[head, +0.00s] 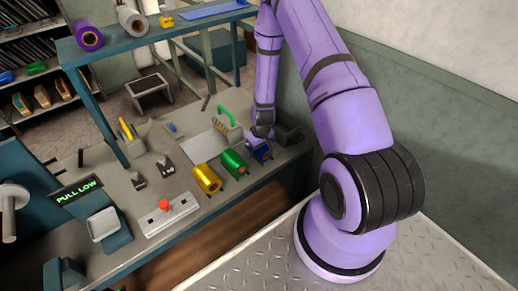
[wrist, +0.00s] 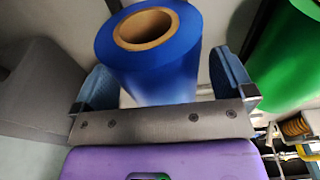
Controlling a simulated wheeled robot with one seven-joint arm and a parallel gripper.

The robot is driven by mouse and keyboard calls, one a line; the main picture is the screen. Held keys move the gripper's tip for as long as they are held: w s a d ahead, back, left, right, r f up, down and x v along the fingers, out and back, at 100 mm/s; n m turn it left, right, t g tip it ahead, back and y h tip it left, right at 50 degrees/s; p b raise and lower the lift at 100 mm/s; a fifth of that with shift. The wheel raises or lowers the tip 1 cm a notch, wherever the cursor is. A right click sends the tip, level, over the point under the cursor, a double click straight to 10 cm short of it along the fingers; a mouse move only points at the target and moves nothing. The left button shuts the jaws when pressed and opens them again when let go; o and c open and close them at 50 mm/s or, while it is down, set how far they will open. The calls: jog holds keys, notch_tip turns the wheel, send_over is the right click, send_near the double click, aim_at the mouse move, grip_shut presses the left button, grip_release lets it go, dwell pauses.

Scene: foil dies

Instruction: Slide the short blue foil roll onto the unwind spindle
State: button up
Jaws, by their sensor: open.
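The blue foil roll (head: 260,153) stands at the right end of the bench, partly hidden by my gripper (head: 262,137) in the head view. In the wrist view the blue roll (wrist: 150,65), with its brown core hole, sits between the two fingers of my gripper (wrist: 165,80). The fingers are open, one on each side; a gap shows on the right side, and I cannot tell whether the left finger touches. A pale disc with a short rod (head: 11,198) is at the far left edge; I cannot tell whether it is the unwind spindle.
A green roll (head: 234,163) stands close left of the blue one, then a gold roll (head: 207,179). A raised blue shelf (head: 112,46) holds a purple roll (head: 88,36).

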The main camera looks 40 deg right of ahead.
jog(key=shift+f, duration=0.1)
jog(key=c, duration=1.1)
jog(key=shift+c, duration=0.2)
